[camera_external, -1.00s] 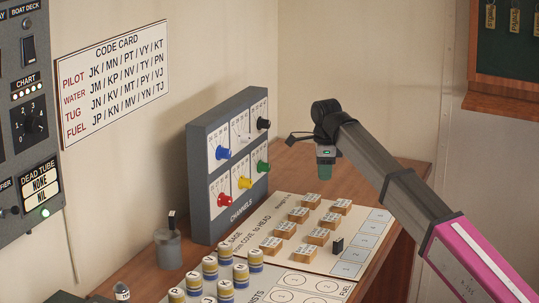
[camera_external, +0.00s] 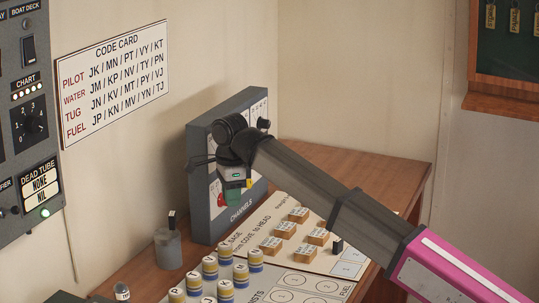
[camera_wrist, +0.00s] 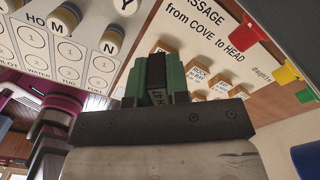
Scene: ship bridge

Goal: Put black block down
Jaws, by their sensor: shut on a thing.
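My gripper (camera_external: 235,185) is in front of the grey channels panel, above the left part of the passage board. In the wrist view its green fingers (camera_wrist: 157,70) are shut on a black block (camera_wrist: 155,93) with a small pale marking. The block is held between the fingers and is hard to make out in the external view. Another small black block (camera_external: 338,245) stands upright at the right of the passage board. A dark upright piece (camera_external: 171,220) is on a grey cylinder at left.
The channels panel (camera_external: 203,185) with coloured knobs stands close behind my gripper. Several wooden blocks (camera_external: 284,230) stand on the passage board (camera_external: 318,261). Several lettered cylinders (camera_external: 225,252) stand in front. The desk (camera_external: 375,165) is clear at the back right.

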